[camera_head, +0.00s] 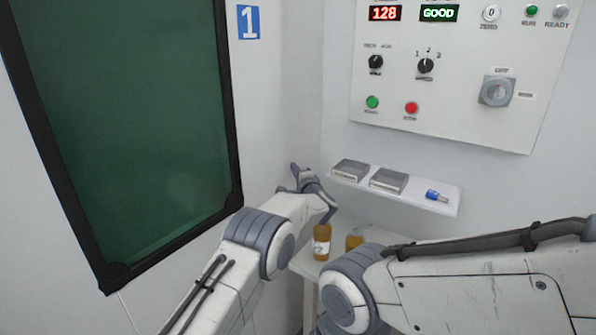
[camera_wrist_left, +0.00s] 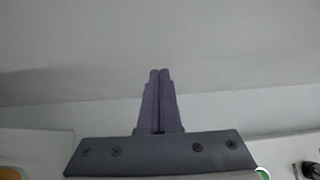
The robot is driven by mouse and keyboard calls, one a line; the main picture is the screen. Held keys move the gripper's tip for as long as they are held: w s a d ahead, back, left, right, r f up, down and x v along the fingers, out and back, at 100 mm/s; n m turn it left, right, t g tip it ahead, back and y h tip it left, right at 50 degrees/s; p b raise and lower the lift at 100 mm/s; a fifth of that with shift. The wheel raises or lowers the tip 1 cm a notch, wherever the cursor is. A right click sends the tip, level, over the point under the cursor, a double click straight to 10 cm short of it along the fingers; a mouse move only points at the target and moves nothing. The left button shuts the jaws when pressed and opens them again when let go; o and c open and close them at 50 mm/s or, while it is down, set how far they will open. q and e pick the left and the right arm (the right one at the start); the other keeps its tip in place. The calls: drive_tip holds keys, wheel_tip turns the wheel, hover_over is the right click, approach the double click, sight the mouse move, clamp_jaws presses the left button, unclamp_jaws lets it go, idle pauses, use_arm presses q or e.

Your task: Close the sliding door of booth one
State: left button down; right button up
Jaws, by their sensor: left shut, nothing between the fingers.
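A green pane in a black frame (camera_head: 125,130) fills the left of the head view, set in a pale surface. A blue sign with a white 1 (camera_head: 248,22) is on the wall to its right. I cannot tell whether the pane belongs to the sliding door, and I see no handle. My left gripper (camera_head: 296,168) is at the wall corner right of the frame, apart from it. In the left wrist view its purple fingers (camera_wrist_left: 160,72) are together and empty, in front of a plain pale surface. My right arm enters from the right; its gripper is out of view.
A control panel (camera_head: 460,125) with displays, knobs and buttons is on the right wall. Below it a white shelf (camera_head: 415,203) holds two grey boxes (camera_head: 350,169) and a small blue item (camera_head: 436,196). Amber bottles (camera_head: 321,243) stand on a low white table behind my arms.

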use_arm(q)
drive_tip(key=shift+s+a+r, duration=0.1)
drive_tip(key=shift+s+a, duration=0.4)
drive_tip(key=shift+s, duration=0.3)
drive_tip(key=shift+s+a, duration=0.5)
drive_tip(key=shift+s, duration=0.25)
